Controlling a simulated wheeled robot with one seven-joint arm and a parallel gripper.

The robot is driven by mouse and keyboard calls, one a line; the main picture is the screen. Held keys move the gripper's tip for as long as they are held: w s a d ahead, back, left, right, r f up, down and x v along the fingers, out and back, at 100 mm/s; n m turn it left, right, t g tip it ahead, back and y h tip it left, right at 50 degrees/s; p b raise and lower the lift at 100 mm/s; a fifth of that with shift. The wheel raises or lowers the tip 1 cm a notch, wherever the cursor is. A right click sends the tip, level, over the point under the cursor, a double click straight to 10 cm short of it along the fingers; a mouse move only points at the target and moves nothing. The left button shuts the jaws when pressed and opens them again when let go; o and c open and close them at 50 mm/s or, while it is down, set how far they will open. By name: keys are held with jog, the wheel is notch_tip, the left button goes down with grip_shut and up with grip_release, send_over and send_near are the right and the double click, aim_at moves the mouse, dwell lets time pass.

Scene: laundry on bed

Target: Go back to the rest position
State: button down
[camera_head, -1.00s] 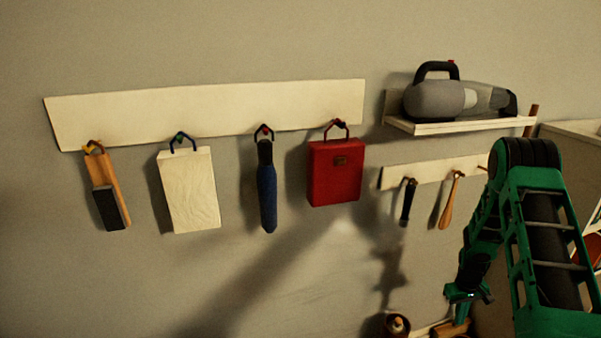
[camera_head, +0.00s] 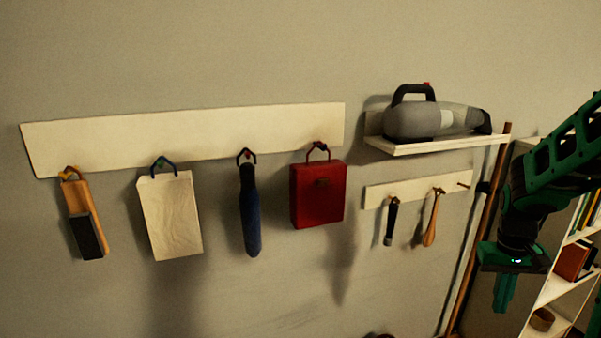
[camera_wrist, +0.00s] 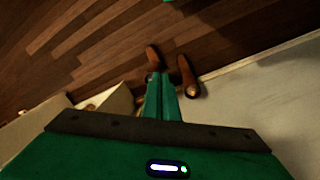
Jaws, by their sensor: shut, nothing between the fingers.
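My gripper (camera_head: 503,293) hangs at the right of the head view, pointing down, in front of the wall and beside the white shelf unit. It is green, and its fingers are closed together with nothing between them. In the wrist view the closed fingers (camera_wrist: 163,98) reach out over a dark wood floor (camera_wrist: 110,45). Nothing hangs from the gripper.
A white shelf unit (camera_head: 548,292) with books stands close at the right. A long brown pole (camera_head: 476,235) leans behind my arm. A wall shelf (camera_head: 440,144) holds a grey handheld vacuum (camera_head: 420,121). A red box (camera_head: 318,193) and other items hang from a pale rail (camera_head: 185,139).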

jog(key=s+a+r+m, duration=0.1)
jog(key=s+a+r, duration=0.2)
jog(key=s, duration=0.6)
jog(key=s+a+r+m+y, duration=0.1)
jog(key=s+a+r, duration=0.3)
jog(key=s, duration=0.6)
jog(key=shift+a+m, duration=0.3)
jog(key=shift+a, duration=0.25)
jog(key=shift+w+f, duration=0.3)
jog(key=shift+w, duration=0.4)
